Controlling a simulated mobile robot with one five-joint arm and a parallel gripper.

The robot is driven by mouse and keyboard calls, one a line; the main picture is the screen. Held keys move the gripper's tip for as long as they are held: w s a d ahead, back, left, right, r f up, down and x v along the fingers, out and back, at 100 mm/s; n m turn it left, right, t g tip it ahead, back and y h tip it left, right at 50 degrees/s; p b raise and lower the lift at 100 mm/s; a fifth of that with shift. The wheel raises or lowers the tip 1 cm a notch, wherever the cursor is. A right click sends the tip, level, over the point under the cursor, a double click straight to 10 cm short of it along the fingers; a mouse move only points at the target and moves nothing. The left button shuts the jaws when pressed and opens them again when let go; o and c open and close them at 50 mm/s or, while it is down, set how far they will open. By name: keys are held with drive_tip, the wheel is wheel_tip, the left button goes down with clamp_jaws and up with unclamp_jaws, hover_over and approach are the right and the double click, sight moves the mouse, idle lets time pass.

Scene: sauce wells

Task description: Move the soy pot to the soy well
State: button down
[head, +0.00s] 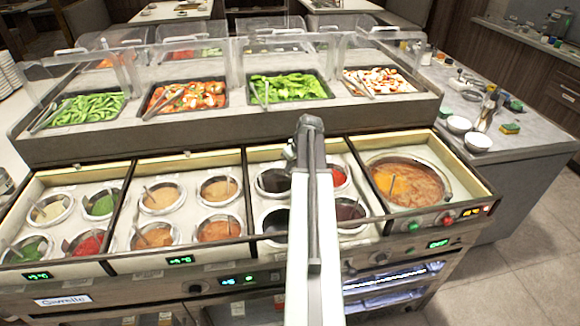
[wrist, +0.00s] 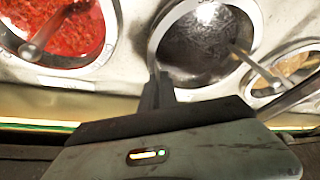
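My gripper (wrist: 158,82) shows in the wrist view as dark fingers close together, their tips at the rim of a pot of dark sauce (wrist: 205,42). I cannot tell whether they pinch the rim or only sit over it. A ladle stands in this pot. In the head view my arm hides the gripper. Several dark-sauce pots lie around the arm there, at the upper left (head: 273,181), lower left (head: 274,221) and right (head: 349,212). No label shows which is soy. A red-sauce pot (head: 338,177) sits behind the arm's right side.
Other sauce pots (head: 217,187) fill the compartments to the left. A large soup pot (head: 408,180) stands at the right. Behind is a raised ledge with food trays (head: 289,87) under clear guards (head: 270,52). A side counter (head: 455,85) holds bowls.

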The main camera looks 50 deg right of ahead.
drive_tip(key=shift+s+a+f+b, duration=0.1)
drive_tip(key=shift+f+b, duration=0.1)
drive_tip(key=shift+b, duration=0.15)
idle(0.3)
drive_tip(key=c, duration=1.6)
unclamp_jaws()
drive_tip(key=shift+o, duration=0.5)
drive_tip(key=o, duration=0.5)
drive_tip(key=shift+f, duration=0.1)
wheel_tip(320, 180, up, 11)
drive_tip(key=p, duration=1.1)
